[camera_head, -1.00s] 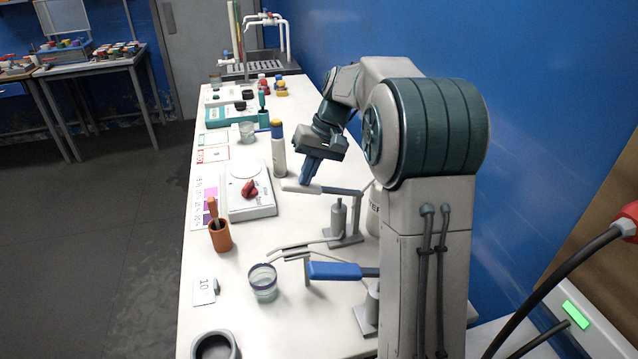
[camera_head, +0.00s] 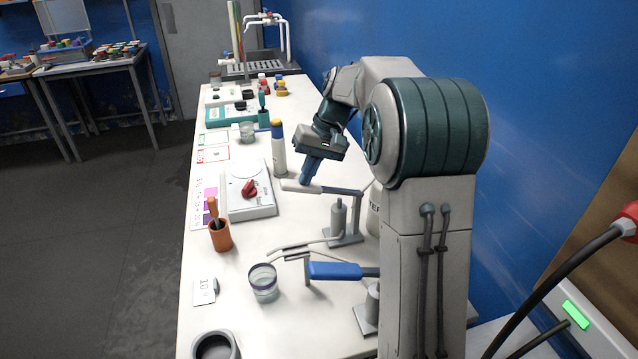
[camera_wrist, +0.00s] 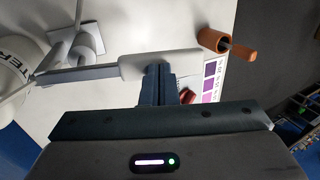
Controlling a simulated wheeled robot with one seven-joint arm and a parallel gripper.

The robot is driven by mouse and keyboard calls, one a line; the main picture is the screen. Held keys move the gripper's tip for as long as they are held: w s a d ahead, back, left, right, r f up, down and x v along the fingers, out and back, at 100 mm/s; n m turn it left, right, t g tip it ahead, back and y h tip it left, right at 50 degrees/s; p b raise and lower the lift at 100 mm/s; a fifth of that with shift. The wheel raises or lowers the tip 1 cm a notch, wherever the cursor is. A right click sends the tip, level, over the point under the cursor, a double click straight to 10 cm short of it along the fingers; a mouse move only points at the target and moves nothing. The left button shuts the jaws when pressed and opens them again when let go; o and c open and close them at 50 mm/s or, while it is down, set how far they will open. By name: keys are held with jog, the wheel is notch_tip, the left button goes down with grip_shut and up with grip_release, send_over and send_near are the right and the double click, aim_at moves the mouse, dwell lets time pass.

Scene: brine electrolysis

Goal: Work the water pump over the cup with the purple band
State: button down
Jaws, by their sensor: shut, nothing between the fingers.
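The water pump (camera_head: 339,217) stands on the table's right side. Its long lever ends in a white paddle (camera_head: 301,187), which also fills the middle of the wrist view (camera_wrist: 160,61). My gripper (camera_head: 307,180) is shut and empty. Its fingertips are at the paddle, close to or touching it; I cannot tell which. A white jug (camera_wrist: 14,77) with part of a label showing stands beside the pump, partly hidden by my arm in the head view. The cup with the purple band (camera_head: 264,284) stands upright on the table near the ends of thin spouts.
A blue-handled pump (camera_head: 340,271) stands in front of the water pump. A white bottle with a yellow cap (camera_head: 278,158) stands just left of my gripper.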

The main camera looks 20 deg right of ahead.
dwell(0.4)
notch_tip(320, 180, down, 6)
jog(key=b, duration=0.4)
notch_tip(320, 180, up, 6)
jog(key=p, duration=0.5)
jog(key=shift+d+r, duration=0.1)
dwell(1.8)
jog(key=b+x, duration=0.1)
jog(key=x, duration=0.1)
jog(key=d+b+x, duration=0.1)
jog(key=x, duration=0.1)
jog(key=b+x, duration=0.2)
jog(key=shift+d+f, duration=0.15)
jog(key=shift+f, duration=0.05)
jog(key=p+v, duration=0.2)
jog(key=v, duration=0.1)
jog(key=a+p+v, duration=0.1)
jog(key=p+v, duration=0.1)
jog(key=shift+r+p, duration=0.35)
jog(key=shift+r, duration=0.25)
